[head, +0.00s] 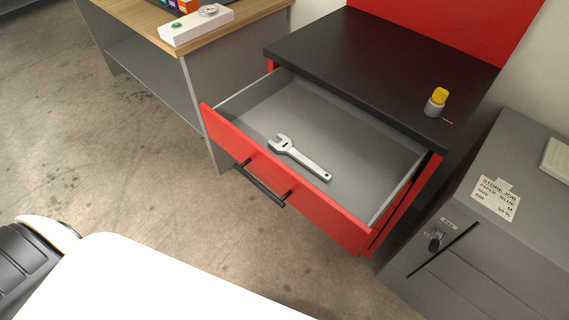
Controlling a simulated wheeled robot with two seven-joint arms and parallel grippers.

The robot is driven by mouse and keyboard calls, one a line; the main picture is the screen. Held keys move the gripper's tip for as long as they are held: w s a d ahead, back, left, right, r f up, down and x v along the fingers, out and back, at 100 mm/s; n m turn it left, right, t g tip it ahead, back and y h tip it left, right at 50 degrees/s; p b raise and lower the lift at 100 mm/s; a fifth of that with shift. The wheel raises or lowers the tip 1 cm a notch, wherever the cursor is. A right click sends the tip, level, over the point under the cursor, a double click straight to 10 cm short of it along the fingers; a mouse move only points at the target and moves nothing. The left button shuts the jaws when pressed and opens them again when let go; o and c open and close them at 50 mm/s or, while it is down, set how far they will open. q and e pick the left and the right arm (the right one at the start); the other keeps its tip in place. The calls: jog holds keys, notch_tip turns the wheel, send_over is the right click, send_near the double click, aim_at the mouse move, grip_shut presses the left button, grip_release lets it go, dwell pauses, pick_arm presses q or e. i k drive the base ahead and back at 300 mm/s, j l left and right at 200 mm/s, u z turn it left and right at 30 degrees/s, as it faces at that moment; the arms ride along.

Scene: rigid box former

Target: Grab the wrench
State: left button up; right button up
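A silver-grey wrench (302,159) lies flat in the open drawer (345,127), near its red front panel. Its open jaw points to the upper left and its handle runs to the lower right. The drawer is pulled well out of the red cabinet and nothing else shows in it. A dark bar handle (263,183) is on the outside of the red front. Neither of my grippers shows in the head view.
The black cabinet top (375,60) overhangs the drawer's rear and carries a yellow-capped bottle (436,102). A grey locker (500,230) stands close at right. A wooden table (150,22) with a white button box (196,24) stands at left. Floor before the drawer is clear.

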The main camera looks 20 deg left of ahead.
aim_at(286, 147)
jog(key=j+z, duration=0.1)
jog(key=z, duration=0.85)
jog(key=j+z, duration=0.3)
jog(key=k+j+z, duration=0.15)
jog(key=j+z, duration=0.2)
jog(key=j, duration=0.15)
jog(key=k+j+z, duration=0.15)
jog(key=j+z, duration=0.15)
jog(key=k+j+z, duration=0.15)
jog(key=j+z, duration=0.15)
jog(key=j, duration=0.15)
